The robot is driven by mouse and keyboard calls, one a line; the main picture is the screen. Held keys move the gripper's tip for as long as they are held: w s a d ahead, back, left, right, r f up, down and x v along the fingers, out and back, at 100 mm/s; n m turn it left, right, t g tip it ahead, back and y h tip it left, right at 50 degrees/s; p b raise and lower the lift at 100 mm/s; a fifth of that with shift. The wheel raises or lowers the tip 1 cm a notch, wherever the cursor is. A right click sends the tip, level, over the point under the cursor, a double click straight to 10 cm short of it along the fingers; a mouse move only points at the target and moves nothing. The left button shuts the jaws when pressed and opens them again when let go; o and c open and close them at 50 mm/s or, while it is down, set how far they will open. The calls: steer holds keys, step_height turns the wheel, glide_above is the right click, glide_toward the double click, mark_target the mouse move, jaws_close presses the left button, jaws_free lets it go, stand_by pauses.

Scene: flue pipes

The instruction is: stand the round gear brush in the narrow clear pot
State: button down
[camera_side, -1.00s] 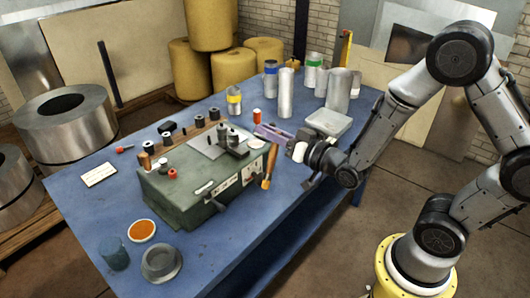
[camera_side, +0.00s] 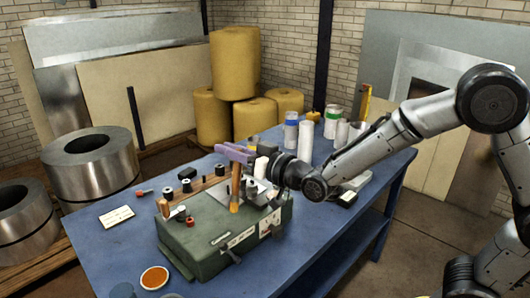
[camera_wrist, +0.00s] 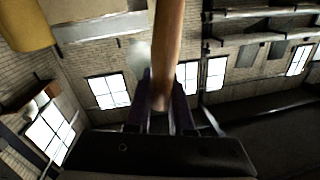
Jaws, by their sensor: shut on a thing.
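My gripper (camera_side: 234,152), with purple fingers, is shut on the brush (camera_side: 236,183). The handle also shows between the fingers in the wrist view (camera_wrist: 168,45); the brush's lower end is not visible there.
The green machine (camera_side: 215,248) fills the table's middle, with spools and small parts on it. A white card (camera_side: 116,216) lies at left. Rolls and cans (camera_side: 305,135) stand at the back right. The left table front is fairly clear.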

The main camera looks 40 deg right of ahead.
steer(key=w+a+f+n+g+y, duration=0.1)
steer(key=w+a+n+y, duration=0.2)
steer(key=a, duration=1.3)
steer(key=w+a+f+n+g+y, duration=0.1)
steer(key=w+a+n+y, duration=0.25)
steer(key=a, duration=1.25)
step_height(320, 180, down, 16)
steer(key=shift+d+r+h, duration=0.15)
steer(key=shift+r+h, duration=0.05)
steer(key=shift+h, duration=0.15)
steer(key=shift+w, duration=0.1)
steer(key=c, duration=0.7)
jaws_free()
steer(key=shift+f, duration=0.1)
steer(key=v, duration=1.4)
steer(key=shift+w, duration=0.1)
